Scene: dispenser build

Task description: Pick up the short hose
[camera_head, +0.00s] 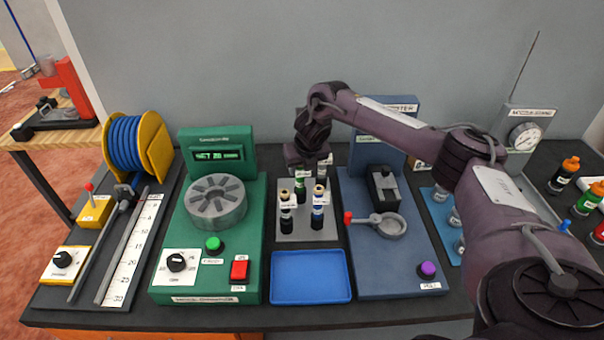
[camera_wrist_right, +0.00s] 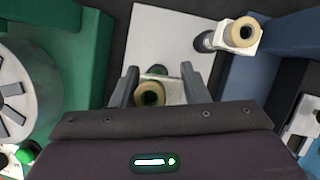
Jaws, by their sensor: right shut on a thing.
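Several small labelled cylinders with tan tops stand on a grey plate (camera_head: 300,234) between the green and blue machines. Another tan-topped cylinder (camera_wrist_right: 240,34) stands apart, up and right. The labels are too small to read, so I cannot tell which piece is the short hose. My left gripper is not in view.
A green machine (camera_head: 255,270) with a round grey dial stands left. A blue machine (camera_head: 385,275) stands right. An empty blue tray (camera_head: 311,277) lies in front of the plate. A blue hose reel (camera_head: 128,145) is far left. Two front cylinders (camera_head: 286,212) (camera_head: 318,210) stand close by.

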